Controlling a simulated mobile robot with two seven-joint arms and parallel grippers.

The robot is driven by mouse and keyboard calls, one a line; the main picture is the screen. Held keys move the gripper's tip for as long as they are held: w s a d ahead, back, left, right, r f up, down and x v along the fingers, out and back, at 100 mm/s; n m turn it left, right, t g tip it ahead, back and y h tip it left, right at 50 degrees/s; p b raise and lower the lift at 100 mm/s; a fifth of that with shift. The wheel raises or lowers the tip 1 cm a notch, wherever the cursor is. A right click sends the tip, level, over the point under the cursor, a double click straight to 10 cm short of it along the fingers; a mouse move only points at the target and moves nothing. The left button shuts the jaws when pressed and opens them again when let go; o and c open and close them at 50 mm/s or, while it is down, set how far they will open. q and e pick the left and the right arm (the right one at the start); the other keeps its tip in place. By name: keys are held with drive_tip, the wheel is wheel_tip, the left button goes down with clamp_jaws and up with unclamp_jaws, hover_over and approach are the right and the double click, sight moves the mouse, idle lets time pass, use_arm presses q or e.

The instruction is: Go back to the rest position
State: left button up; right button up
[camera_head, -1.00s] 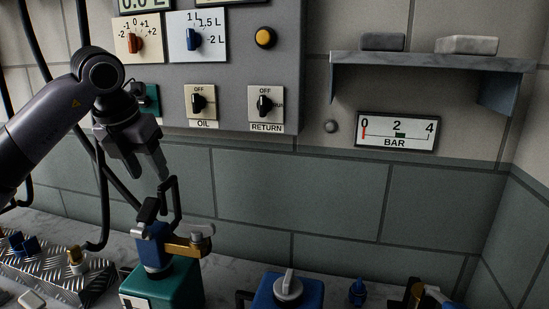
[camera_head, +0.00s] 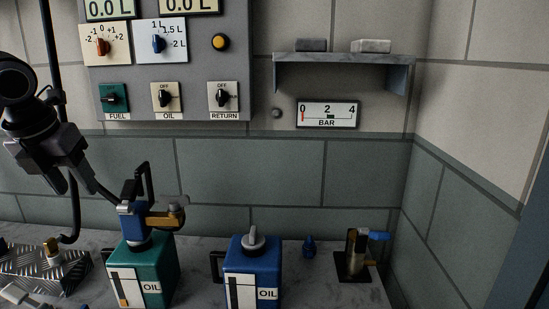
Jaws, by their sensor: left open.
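My left gripper (camera_head: 72,172) hangs at the left of the head view, with its arm coming in from the left edge. Its fingers are apart and nothing shows between them. It is left of the green tank (camera_head: 158,262) and higher than it. The green tank is marked OIL and has a blue and brass fitting (camera_head: 140,222) with a black handle on top. The blue tank (camera_head: 262,262), also marked OIL, stands to its right with a grey cap. My right gripper is not in view.
A control panel (camera_head: 180,68) with FUEL, OIL and RETURN knobs is on the wall. A shelf (camera_head: 345,59) with two blocks and a BAR gauge (camera_head: 327,114) are at its right. A brass valve (camera_head: 356,255) stands at the right. A ridged metal plate (camera_head: 65,275) lies at the left.

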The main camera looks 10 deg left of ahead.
use_arm(q)
drive_tip(key=w+d+f+m+g+h, duration=0.1)
drive_tip(key=d+f+m+h, duration=0.2)
drive_tip(key=d, duration=0.4)
drive_tip(key=w+d+f+m+h, duration=0.1)
drive_tip(key=d+f+h, duration=0.2)
drive_tip(key=d+f, duration=0.3)
drive_tip(key=s+d+f+n+t+h, duration=0.1)
drive_tip(key=s+d+f+n+h, duration=0.15)
drive_tip(key=d+h, duration=0.6)
drive_tip(key=s+d+f+n+t+h, duration=0.15)
drive_tip(key=s+d+n+h, duration=0.35)
drive_tip(key=d, duration=0.6)
drive_tip(key=w+a+f+n+t+y, duration=0.1)
drive_tip(key=a+f+n+t+y, duration=0.4)
drive_tip(key=f+n, duration=0.4)
drive_tip(key=a+f+n+t+y, duration=0.3)
drive_tip(key=f+n+t+y, duration=0.35)
drive_tip(key=n, duration=0.55)
drive_tip(key=s+a+f+n+g+y, duration=0.3)
drive_tip(key=s+f+n+g+y, duration=0.2)
drive_tip(key=s+f, duration=0.8)
wheel_tip(320, 180, down, 3)
drive_tip(key=shift+s+f+n+g+p, duration=0.25)
drive_tip(key=shift+n+g+p, duration=0.2)
drive_tip(key=shift+n+g, duration=0.5)
